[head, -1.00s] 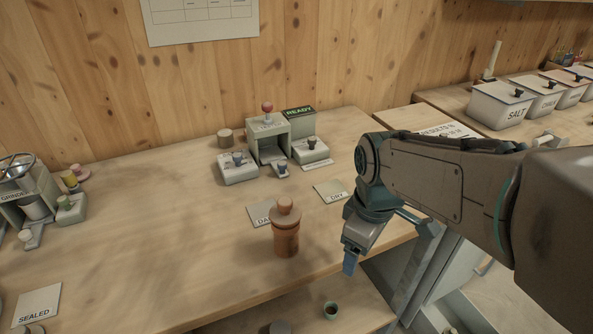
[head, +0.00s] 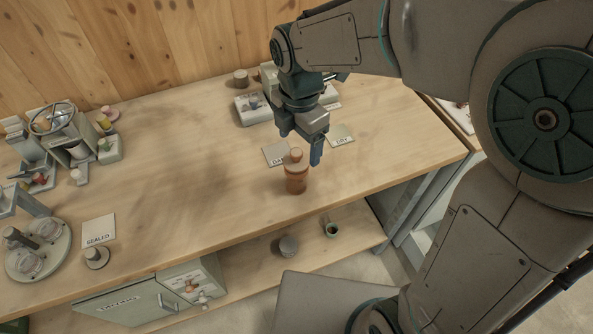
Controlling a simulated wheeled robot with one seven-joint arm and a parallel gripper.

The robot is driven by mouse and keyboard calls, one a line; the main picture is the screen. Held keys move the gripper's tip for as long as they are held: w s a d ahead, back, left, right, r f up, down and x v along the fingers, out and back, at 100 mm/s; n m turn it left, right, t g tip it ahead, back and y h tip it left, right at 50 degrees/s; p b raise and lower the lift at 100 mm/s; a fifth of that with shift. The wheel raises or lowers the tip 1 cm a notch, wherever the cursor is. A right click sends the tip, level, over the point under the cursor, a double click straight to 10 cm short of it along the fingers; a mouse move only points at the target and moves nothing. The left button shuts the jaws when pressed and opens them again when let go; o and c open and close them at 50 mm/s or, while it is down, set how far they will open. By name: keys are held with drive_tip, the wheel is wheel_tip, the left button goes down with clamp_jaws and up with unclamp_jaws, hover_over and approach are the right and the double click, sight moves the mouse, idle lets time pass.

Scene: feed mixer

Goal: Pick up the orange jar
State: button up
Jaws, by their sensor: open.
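The orange jar (head: 296,180) stands upright on the wooden table, near its front edge, with a tan lid and round knob on top. My gripper (head: 300,148) is open and points down just behind and above the jar. One blue finger shows to the right of the jar's lid; the other finger is at the left, farther back. Nothing is between the fingers that I can make out, and I cannot tell whether a finger touches the lid.
A card marked DRY (head: 341,135) lies right of the jar; another card (head: 275,154) lies behind it, partly hidden. The SEALED card (head: 98,231) and a grinder (head: 65,135) are at left. A lower shelf holds a grey jar (head: 288,245) and green cup (head: 331,229).

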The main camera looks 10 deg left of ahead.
sight(298, 165)
wheel_tip(298, 165, down, 8)
drive_tip(key=shift+a+f+p, duration=0.1)
drive_tip(key=shift+f+p, duration=0.1)
drive_tip(key=shift+p, duration=0.1)
drive_tip(key=c, duration=1.2)
